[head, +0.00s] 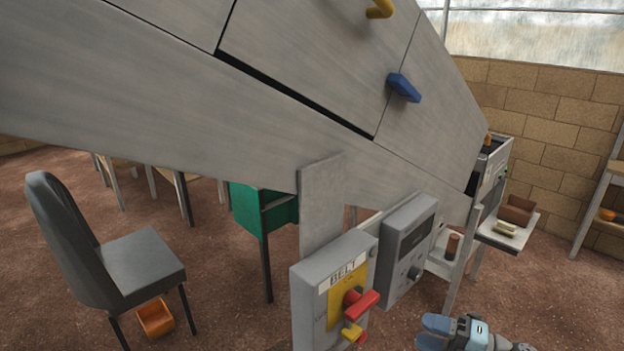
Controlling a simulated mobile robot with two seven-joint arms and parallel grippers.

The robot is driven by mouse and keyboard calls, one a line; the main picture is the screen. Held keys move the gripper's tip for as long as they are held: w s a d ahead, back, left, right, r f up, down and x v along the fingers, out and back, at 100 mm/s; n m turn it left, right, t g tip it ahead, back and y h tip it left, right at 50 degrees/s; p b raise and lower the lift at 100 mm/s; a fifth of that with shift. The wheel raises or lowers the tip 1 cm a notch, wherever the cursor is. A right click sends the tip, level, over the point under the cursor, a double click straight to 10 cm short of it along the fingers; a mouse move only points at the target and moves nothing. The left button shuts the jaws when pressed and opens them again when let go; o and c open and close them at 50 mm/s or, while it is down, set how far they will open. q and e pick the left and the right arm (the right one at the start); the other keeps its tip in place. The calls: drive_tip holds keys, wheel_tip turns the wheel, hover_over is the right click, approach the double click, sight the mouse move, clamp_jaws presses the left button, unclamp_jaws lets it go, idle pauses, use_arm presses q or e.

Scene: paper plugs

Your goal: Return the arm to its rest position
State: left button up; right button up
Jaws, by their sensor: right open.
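My right gripper (424,332) shows at the bottom edge of the head view, right of centre, with its blue-grey fingers pointing left. It is open and nothing shows between its fingers. It is low over the brown floor, right of and apart from the grey BELT switch box (306,305). Most of my right arm is out of the picture. My left gripper is not in view.
A large grey panelled machine (270,140) with a blue handle (404,87) fills the upper view. A grey control box (408,250) hangs beside the BELT box. A black chair (140,262) and an orange bin (156,318) stand left. Open floor (560,310) lies at lower right.

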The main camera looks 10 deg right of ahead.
drive_tip(key=s+a+f+m+h+p, duration=0.1)
drive_tip(key=s+a+f+m+h, duration=0.2)
drive_tip(key=s+f+m+h, duration=0.3)
drive_tip(key=s+a+f+m+h+p, duration=0.2)
drive_tip(key=s+a+f+m+h, duration=0.2)
drive_tip(key=s+f+m, duration=0.8)
drive_tip(key=m+h, duration=0.2)
drive_tip(key=m, duration=0.5)
drive_tip(key=shift+a+f+m+t, duration=0.3)
drive_tip(key=shift+t, duration=0.1)
